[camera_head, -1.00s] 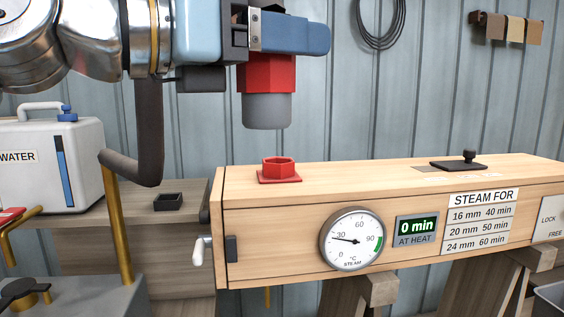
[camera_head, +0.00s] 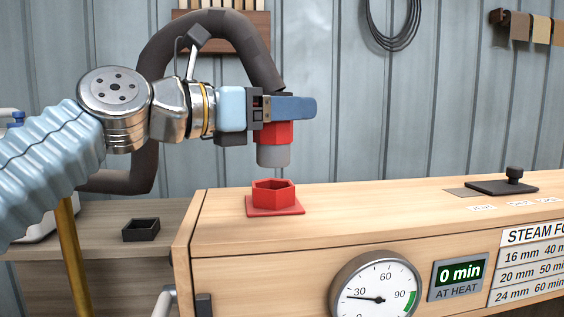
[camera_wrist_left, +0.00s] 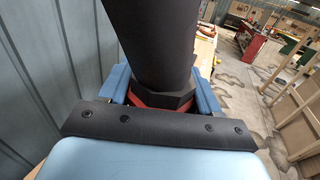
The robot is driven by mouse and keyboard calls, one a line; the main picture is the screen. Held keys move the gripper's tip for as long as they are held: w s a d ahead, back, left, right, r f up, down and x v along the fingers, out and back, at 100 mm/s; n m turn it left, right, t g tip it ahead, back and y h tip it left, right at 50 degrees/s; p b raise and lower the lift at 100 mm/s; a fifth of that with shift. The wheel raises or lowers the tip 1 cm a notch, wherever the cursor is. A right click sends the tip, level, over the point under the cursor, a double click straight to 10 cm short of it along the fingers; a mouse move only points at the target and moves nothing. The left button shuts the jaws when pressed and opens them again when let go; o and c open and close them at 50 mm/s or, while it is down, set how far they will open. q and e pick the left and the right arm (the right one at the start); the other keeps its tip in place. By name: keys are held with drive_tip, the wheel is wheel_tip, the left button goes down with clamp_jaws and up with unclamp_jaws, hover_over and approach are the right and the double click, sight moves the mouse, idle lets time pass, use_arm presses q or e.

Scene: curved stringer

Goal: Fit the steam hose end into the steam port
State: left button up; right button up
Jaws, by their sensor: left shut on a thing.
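The steam hose end, a red hexagonal collar with a grey round nozzle (camera_head: 274,155), points down in the head view. My left gripper (camera_head: 292,108) is shut on it, with a blue finger across its top. The dark hose (camera_head: 215,22) arches up behind my arm. The steam port (camera_head: 274,193) is a red hexagonal socket on a square flange, on top of the wooden steam box. The nozzle is above the port, with a visible gap between them. In the left wrist view the dark hose (camera_wrist_left: 155,45) rises between the blue fingers. My right gripper is not in view.
The wooden steam box (camera_head: 340,215) carries a dial gauge (camera_head: 375,292), a timer display (camera_head: 459,276) and a dark lid with a knob (camera_head: 502,186). A small black tray (camera_head: 141,230) is on the bench at left. A brass pipe (camera_head: 75,250) stands near my arm.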

sight(281, 150)
use_arm(q)
drive_tip(key=shift+w+a+f, duration=0.1)
drive_tip(key=shift+w+f, duration=0.5)
drive_tip(key=shift+f, duration=0.15)
drive_tip(key=f+b, duration=0.1)
drive_tip(key=w+f+b, duration=0.1)
drive_tip(key=f, duration=0.1)
drive_tip(key=f+b, duration=0.1)
drive_tip(key=f, duration=0.1)
drive_tip(key=shift+w, duration=0.3)
drive_tip(key=shift+c, duration=0.4)
drive_tip(key=shift+r, duration=0.1)
drive_tip(key=o, duration=1.3)
drive_tip(key=shift+c, duration=0.2)
drive_tip(key=shift+s+a, duration=0.1)
drive_tip(key=shift+a, duration=0.05)
drive_tip(key=b+v, duration=0.1)
drive_tip(key=v, duration=1)
drive_tip(key=shift+s+a, duration=0.25)
drive_tip(key=shift+a, duration=0.05)
